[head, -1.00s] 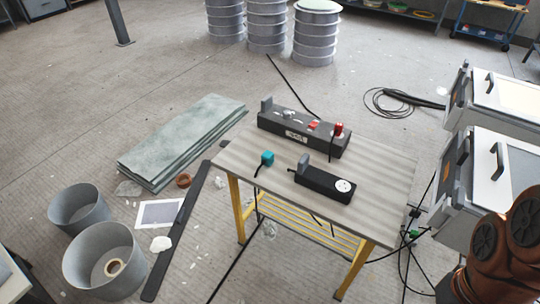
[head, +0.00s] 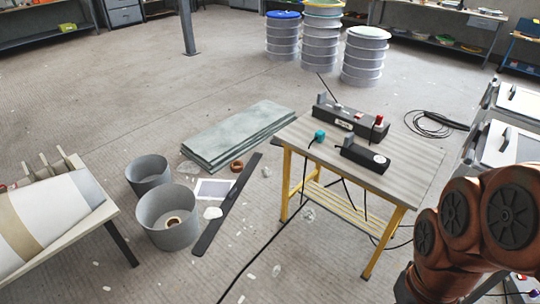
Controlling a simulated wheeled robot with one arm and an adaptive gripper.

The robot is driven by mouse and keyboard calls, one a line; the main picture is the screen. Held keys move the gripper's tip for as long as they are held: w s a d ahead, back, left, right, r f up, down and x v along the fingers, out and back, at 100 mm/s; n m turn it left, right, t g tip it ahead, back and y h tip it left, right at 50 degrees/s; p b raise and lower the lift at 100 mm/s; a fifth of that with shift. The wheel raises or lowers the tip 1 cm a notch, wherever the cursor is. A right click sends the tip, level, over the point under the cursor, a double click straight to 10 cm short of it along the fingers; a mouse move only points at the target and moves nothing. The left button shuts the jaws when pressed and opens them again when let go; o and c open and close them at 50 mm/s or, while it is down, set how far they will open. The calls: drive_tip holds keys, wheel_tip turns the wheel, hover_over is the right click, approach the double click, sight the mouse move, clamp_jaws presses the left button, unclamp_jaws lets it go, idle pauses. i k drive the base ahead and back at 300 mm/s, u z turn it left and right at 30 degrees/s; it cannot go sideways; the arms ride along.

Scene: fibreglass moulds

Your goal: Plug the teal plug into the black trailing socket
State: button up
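The teal plug (head: 319,136) lies near the left edge of the small yellow-legged table (head: 412,173), with its black cable dropping over that edge. The black trailing socket (head: 365,156) lies to its right on the same tabletop, with a round white outlet face on top and a grey upright part at its left end. Plug and socket are apart. Part of my brown arm shows at the lower right. My gripper is not in view.
A longer dark socket block (head: 350,122) with a red plug (head: 379,120) lies along the table's back edge. Grey buckets (head: 167,217), a long dark strip (head: 226,205) and green sheets (head: 238,135) lie on the floor to the left. White-lidded machines (head: 509,150) stand at right.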

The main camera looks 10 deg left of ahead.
sight(377, 163)
drive_tip(key=u, duration=0.15)
drive_tip(key=k, duration=0.4)
drive_tip(key=u, duration=1.05)
drive_tip(key=i, duration=2.5)
drive_tip(key=z, duration=0.85)
drive_tip(key=i, duration=0.3)
drive_tip(key=z, duration=0.2)
